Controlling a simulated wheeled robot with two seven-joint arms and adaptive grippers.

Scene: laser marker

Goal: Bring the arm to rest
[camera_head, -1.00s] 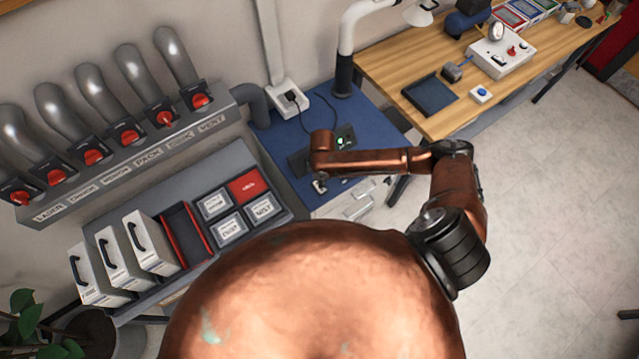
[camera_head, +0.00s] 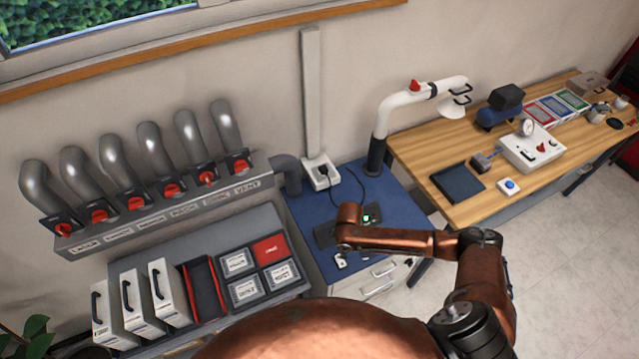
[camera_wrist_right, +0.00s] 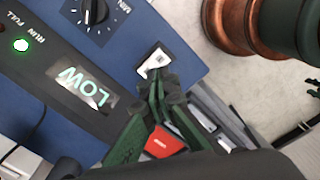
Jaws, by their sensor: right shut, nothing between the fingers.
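My right arm (camera_head: 400,240) is copper coloured and reaches in from the lower right, bent at the elbow, with its far end over the front of the blue cabinet top. In the head view its gripper is mostly hidden by the arm. In the right wrist view the dark green fingers of my right gripper (camera_wrist_right: 160,85) are shut and empty. Their tips are close to a small white and black piece (camera_wrist_right: 154,62); I cannot tell whether they touch it. A red piece (camera_wrist_right: 163,143) shows between the finger linkages. My left arm and gripper are not in view.
The blue cabinet top (camera_head: 400,205) carries a black panel with a lit green light (camera_head: 366,217) and a LOW display (camera_wrist_right: 82,87). A wooden bench (camera_head: 430,150) stands at the right. A grey rack with red-handled valves (camera_head: 136,203) lines the left wall. Floor at right is clear.

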